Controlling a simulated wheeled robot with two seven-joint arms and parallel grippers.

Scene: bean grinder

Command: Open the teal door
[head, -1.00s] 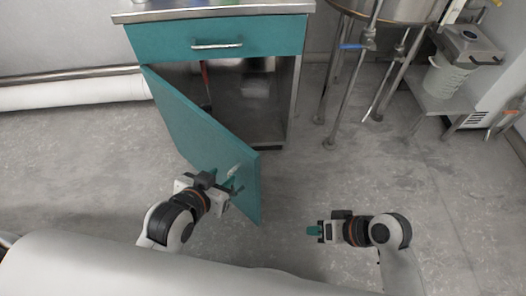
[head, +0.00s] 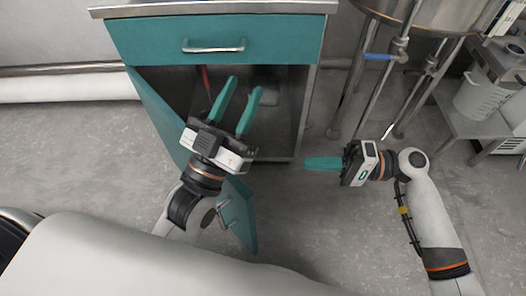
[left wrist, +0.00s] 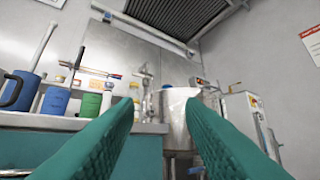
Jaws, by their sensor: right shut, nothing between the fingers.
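The teal door (head: 159,108) of the cabinet stands ajar, swung out toward me, with the dark inside showing to its right. Its metal handle (head: 226,214) shows low on the door, below my left gripper. My left gripper (head: 236,100) is open and empty, raised in front of the cabinet opening, and its arm hides the middle of the door. Its spread teal fingers also show in the left wrist view (left wrist: 165,125), with nothing between them. My right gripper (head: 308,163) is shut and empty, to the right of the door near the cabinet's lower right corner.
A teal drawer (head: 150,40) with a bar handle is closed above the opening. A metal-legged stand with a vessel (head: 430,10) is at the right, beside a low table with a white bucket (head: 481,96). Floor at left is clear.

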